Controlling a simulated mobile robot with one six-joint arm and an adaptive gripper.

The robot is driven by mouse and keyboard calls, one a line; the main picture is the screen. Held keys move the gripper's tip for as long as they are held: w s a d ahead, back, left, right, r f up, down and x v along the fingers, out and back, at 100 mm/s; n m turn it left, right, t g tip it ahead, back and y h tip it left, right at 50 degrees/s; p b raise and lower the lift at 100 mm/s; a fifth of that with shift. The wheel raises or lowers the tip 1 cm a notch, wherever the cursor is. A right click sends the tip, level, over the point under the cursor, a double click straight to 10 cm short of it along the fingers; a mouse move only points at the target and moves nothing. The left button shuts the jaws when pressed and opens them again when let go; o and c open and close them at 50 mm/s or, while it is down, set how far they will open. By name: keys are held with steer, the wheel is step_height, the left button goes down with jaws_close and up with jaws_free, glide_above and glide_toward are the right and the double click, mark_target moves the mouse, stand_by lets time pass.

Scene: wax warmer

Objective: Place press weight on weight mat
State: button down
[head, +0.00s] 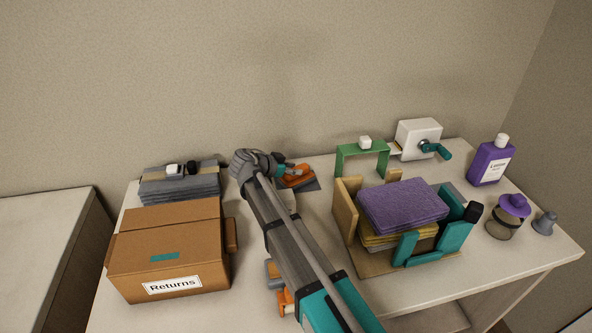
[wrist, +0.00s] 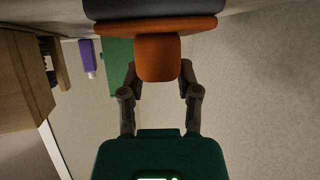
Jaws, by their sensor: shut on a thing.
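My gripper (head: 286,166) is at the back of the table, left of centre. In the wrist view my gripper (wrist: 158,72) has its fingers on either side of an orange block-shaped handle and is shut on it. The handle belongs to what looks like the press weight (wrist: 157,58), with a wider orange plate and a dark grey layer beyond it. In the head view the press weight (head: 297,179) shows as orange and dark grey, partly hidden by my gripper. I cannot tell whether the grey layer is its base or a mat. I cannot identify the weight mat for certain.
A cardboard Returns box (head: 170,259) and grey stack (head: 180,187) stand left. A wooden-and-teal holder (head: 346,203) with purple slabs (head: 403,205), a green bracket (head: 349,157), a crank box (head: 418,138), a purple bottle (head: 490,161) and a jar (head: 501,226) stand right.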

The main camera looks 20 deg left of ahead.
steer(key=shift+c, duration=1.6)
jaws_free()
steer(key=shift+f, duration=0.1)
steer(key=shift+s+a+r, duration=0.1)
steer(key=shift+s+r, duration=0.1)
steer(key=shift+r, duration=0.1)
steer(key=p+v, duration=0.5)
steer(key=v, duration=0.6)
steer(key=shift+s+a+p, duration=0.15)
steer(key=shift+s+p, duration=0.15)
steer(key=shift+p, duration=0.05)
